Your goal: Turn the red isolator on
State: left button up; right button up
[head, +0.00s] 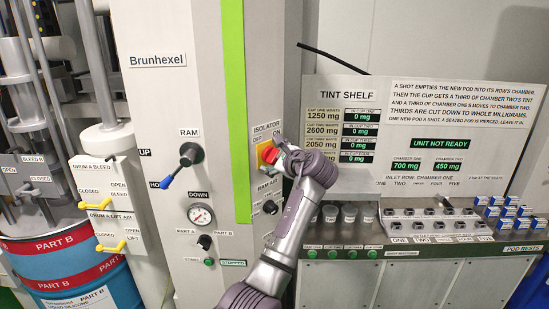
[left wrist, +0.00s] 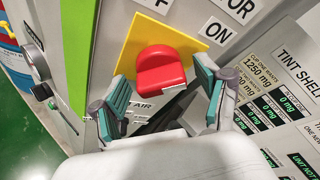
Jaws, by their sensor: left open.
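The red isolator knob (left wrist: 161,70) sits on a yellow plate (left wrist: 137,42) on the grey cabinet front. In the left wrist view the ON label (left wrist: 219,31) is at the plate's upper right. My left gripper (head: 284,152) is in front of the isolator, with its wrist hiding part of the yellow plate (head: 264,152) in the head view. Its two teal-padded fingers are open, one on each side of the knob's lower part. I cannot tell whether they touch it. Which way the knob points is unclear. My right gripper is not in view.
Left of the isolator are the blue-handled RAM lever (head: 178,168) and a pressure gauge (head: 200,215). The tint shelf (head: 420,150) with cups and pods stands to the right; its sign reads UNIT NOT READY (head: 440,143). A Part B drum (head: 75,265) stands at far left.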

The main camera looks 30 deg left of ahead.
pick_arm(q)
jog(key=v, duration=1.2)
